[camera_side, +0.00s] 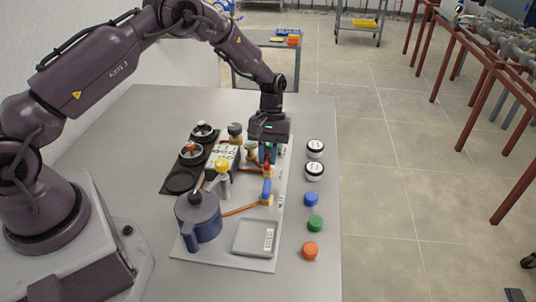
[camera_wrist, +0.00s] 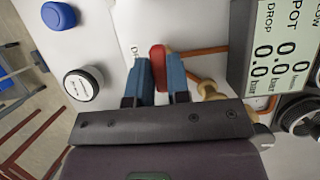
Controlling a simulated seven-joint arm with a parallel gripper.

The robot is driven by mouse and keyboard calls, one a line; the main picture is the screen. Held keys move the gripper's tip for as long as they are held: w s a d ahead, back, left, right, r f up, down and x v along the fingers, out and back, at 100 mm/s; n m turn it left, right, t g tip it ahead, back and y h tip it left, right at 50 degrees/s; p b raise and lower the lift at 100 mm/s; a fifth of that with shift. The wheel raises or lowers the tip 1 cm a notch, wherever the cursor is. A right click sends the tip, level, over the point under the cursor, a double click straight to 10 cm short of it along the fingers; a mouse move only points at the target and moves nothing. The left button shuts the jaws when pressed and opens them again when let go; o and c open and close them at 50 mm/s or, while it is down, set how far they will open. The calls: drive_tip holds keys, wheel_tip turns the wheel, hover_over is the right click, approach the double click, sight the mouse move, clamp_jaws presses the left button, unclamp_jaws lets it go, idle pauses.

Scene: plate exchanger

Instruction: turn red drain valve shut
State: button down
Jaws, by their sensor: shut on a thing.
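The red drain valve handle (camera_wrist: 158,62) stands between the two blue fingers of my gripper (camera_wrist: 160,72) in the wrist view, and the fingers are shut on it. In the side view my gripper (camera_side: 267,155) points down over the valve, at the upper right of the white board (camera_side: 238,248). A bit of red (camera_side: 267,166) shows at the fingers there, while most of the valve is hidden. In the wrist view a copper-coloured pipe (camera_wrist: 203,50) runs beside the handle and a brass fitting (camera_wrist: 208,90) sits to its right.
A blue-handled valve (camera_side: 266,190) stands nearer the camera on the board. A blue-grey pitcher (camera_side: 200,218) and a grey tray (camera_side: 252,238) are at the front. A display box (camera_wrist: 278,50) is close on the right in the wrist view. Round caps, including a green one (camera_side: 315,223), line the right.

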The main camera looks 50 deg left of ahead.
drive_tip(key=shift+a, duration=0.1)
drive_tip(key=c, duration=1.1)
unclamp_jaws()
drive_tip(key=shift+r, duration=0.1)
drive_tip(key=v, duration=1.2)
drive_tip(key=shift+r, duration=0.4)
